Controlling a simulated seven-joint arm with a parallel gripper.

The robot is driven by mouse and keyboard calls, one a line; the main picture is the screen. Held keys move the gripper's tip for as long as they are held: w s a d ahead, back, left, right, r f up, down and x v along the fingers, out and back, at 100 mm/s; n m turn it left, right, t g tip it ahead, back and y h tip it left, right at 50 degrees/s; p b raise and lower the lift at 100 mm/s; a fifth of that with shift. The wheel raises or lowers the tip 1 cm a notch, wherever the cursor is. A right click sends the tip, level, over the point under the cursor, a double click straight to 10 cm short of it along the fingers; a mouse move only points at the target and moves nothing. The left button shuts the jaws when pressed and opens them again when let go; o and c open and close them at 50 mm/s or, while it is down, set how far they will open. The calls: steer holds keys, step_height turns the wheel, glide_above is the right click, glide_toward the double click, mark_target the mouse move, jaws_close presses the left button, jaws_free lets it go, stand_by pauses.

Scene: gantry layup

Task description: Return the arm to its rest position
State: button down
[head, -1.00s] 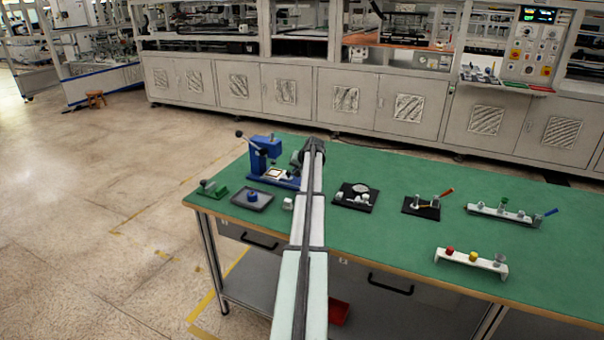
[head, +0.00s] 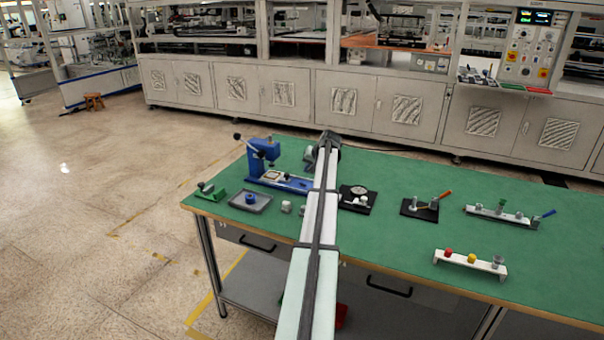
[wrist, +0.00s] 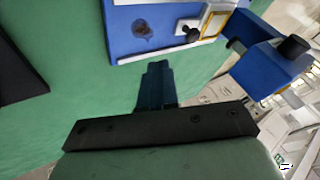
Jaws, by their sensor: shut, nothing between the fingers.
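My arm (head: 318,215) reaches up over the green-topped bench (head: 390,225) in the head view, with its far end above the back left part of the bench. In the wrist view my gripper (wrist: 157,68) is shut and empty, its fingers together above the green surface. The blue press (head: 265,165) stands just left of my arm's end. In the wrist view the press's blue base (wrist: 150,28) lies just beyond the fingertips. In the head view the fingers are hidden behind my own arm.
Left of my arm are a grey tray (head: 265,205) with a blue part and a green clamp (head: 207,190). To the right are a black plate (head: 369,203), another black plate (head: 412,210), a long rack (head: 485,212) and a white rack (head: 450,259). The front middle is bare.

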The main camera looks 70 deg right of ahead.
steer(key=shift+v, duration=2.05)
